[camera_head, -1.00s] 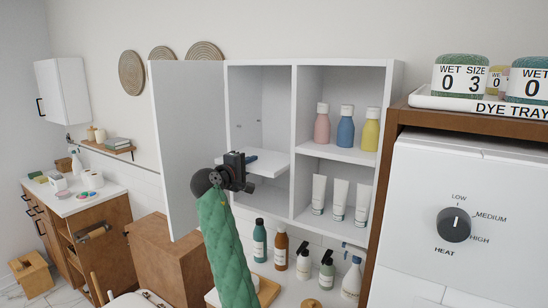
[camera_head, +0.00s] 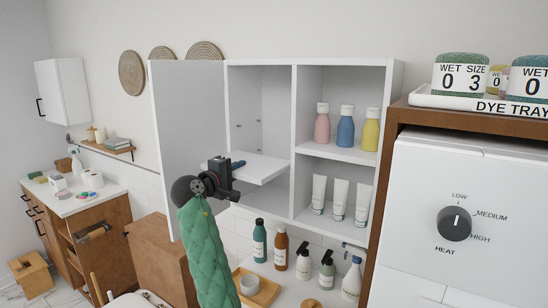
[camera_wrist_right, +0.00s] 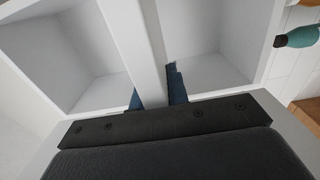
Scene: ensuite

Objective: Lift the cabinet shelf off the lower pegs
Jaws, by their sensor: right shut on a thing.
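The white cabinet shelf (camera_head: 262,168) is in the left bay of the open wall cabinet (camera_head: 344,62), and its front part sticks out past the cabinet's front. My right gripper (camera_head: 238,165) is shut on the shelf's front edge. In the right wrist view the shelf (camera_wrist_right: 150,50) runs as a white strip between the blue fingers of the gripper (camera_wrist_right: 157,98). Small dark pegs or holes (camera_head: 238,122) show on the bay's inner wall above the shelf. The lower pegs are not visible. My left gripper is not in view.
The open cabinet door (camera_head: 180,130) stands left of my right gripper. The right bay holds a pink bottle (camera_head: 322,127), other bottles and white tubes (camera_head: 340,200). Below are more bottles (camera_head: 281,248) and a wooden tray (camera_head: 268,290) with a cup.

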